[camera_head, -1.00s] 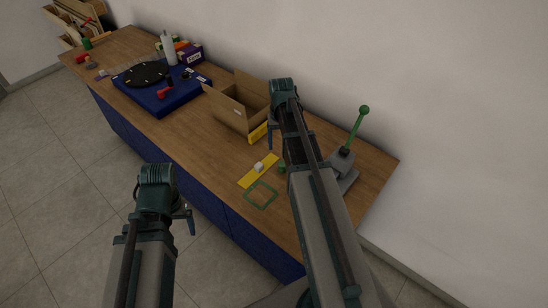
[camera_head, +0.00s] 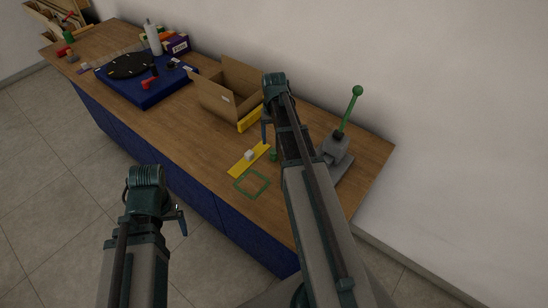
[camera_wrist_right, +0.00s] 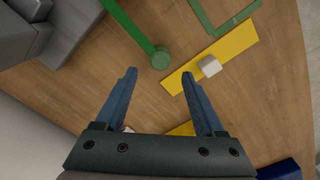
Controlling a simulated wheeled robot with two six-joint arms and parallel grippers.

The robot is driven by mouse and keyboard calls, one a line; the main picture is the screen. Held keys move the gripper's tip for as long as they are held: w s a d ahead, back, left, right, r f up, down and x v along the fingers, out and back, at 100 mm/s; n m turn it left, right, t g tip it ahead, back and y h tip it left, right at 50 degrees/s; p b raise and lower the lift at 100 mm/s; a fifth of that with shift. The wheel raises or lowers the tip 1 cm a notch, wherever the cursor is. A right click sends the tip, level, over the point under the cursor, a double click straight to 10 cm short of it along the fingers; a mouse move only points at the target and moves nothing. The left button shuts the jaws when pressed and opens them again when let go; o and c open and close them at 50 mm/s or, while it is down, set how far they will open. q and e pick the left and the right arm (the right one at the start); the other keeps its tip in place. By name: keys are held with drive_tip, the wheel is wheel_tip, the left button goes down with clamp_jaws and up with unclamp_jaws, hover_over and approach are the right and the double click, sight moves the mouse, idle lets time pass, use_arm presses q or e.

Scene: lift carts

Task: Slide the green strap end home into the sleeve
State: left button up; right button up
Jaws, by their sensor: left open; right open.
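In the right wrist view a thin green bar or strap (camera_wrist_right: 130,26) ends in a round green piece (camera_wrist_right: 160,59) above or on the wood. I cannot make out a sleeve for certain. My right gripper (camera_wrist_right: 159,75) is open and empty; its fingertips point towards the green round end, apart from it as far as I can see. In the head view it is mostly hidden by its wrist. My left gripper (camera_head: 180,220) is open, off the bench's front edge.
A yellow plate (camera_head: 238,169) with a white cube (camera_head: 249,155) and a green square outline (camera_head: 252,184) lie close by. A grey fixture (camera_head: 335,148) with a green-knobbed lever (camera_head: 351,108) stands right. An open cardboard box (camera_head: 212,98) and blue turntable base (camera_head: 147,98) stand left.

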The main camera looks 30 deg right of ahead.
sight(274, 150)
wheel_tip(274, 150, down, 8)
drive_tip(key=b, duration=0.6)
drive_tip(key=shift+r+b, duration=0.15)
drive_tip(key=shift+b, duration=0.15)
clamp_jaws()
idle(0.8)
